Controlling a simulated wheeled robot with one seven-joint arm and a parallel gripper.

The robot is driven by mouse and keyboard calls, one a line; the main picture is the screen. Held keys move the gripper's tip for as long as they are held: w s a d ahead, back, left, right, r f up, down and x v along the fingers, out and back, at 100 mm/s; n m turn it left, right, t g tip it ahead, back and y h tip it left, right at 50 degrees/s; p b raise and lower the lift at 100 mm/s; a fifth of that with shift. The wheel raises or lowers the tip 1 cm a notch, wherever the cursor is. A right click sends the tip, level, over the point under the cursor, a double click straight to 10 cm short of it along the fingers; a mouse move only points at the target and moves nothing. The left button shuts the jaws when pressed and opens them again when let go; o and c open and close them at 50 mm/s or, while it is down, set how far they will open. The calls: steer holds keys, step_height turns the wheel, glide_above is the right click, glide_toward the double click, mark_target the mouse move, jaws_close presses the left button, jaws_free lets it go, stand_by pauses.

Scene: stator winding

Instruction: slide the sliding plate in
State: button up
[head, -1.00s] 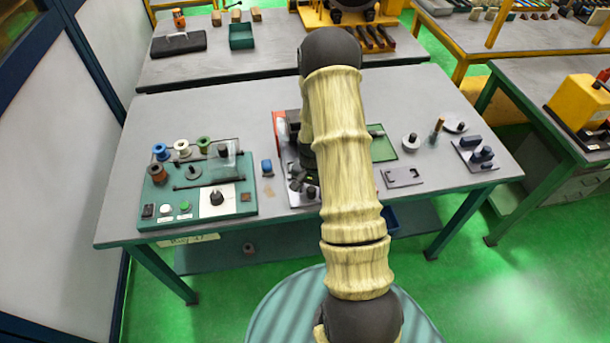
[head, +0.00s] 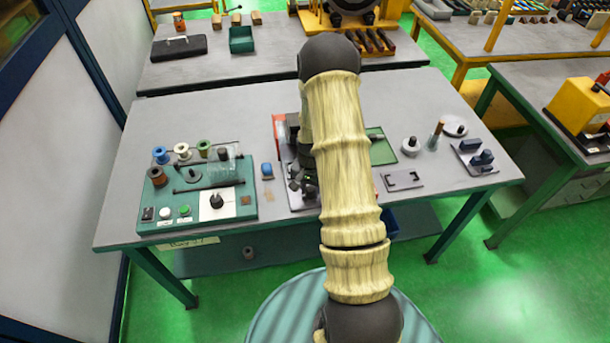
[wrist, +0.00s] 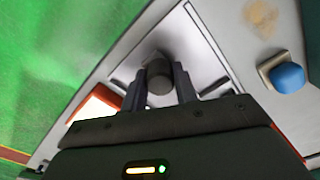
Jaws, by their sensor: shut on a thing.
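In the wrist view my gripper (wrist: 158,72) has its two dark fingers on either side of a dark grey cylindrical knob (wrist: 158,82) and is shut on it. The knob stands on a light grey metal plate (wrist: 201,68), which I take to be the sliding plate. The plate lies in a flat, paler fixture with thin edge lines. The lower part of the plate is hidden behind my gripper. In the head view my gripper (head: 304,184) is low over the fixture at the table's middle, and my arm covers much of it.
A blue-capped piece (wrist: 287,77) stands beside the fixture; it also shows in the head view (head: 267,171). A green board with spools (head: 160,213) is at the left. A flat grey bracket (head: 402,181) and small parts lie at the right. An orange-red part (wrist: 97,98) borders the fixture.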

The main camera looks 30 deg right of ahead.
steer(key=shift+w+d+b, duration=0.15)
steer(key=shift+w+d, duration=0.2)
steer(key=shift+w, duration=1)
steer(key=shift+w+d+b, duration=0.2)
steer(key=shift+w+d, duration=0.2)
steer(key=shift+w, duration=0.95)
steer(key=shift+w+d+b, duration=0.15)
steer(key=shift+w+d, duration=0.2)
steer(key=shift+w, duration=1)
steer(key=o, duration=0.7)
steer(key=shift+w, duration=0.15)
steer(key=shift+r, duration=0.15)
steer(key=shift+r+p, duration=0.95)
steer(key=shift+r, duration=0.4)
steer(key=shift+d+r+p, duration=0.1)
steer(key=shift+r+p, duration=0.35)
steer(key=shift+r, duration=0.35)
steer(key=shift+r+p, duration=0.4)
steer(key=shift+r, duration=0.3)
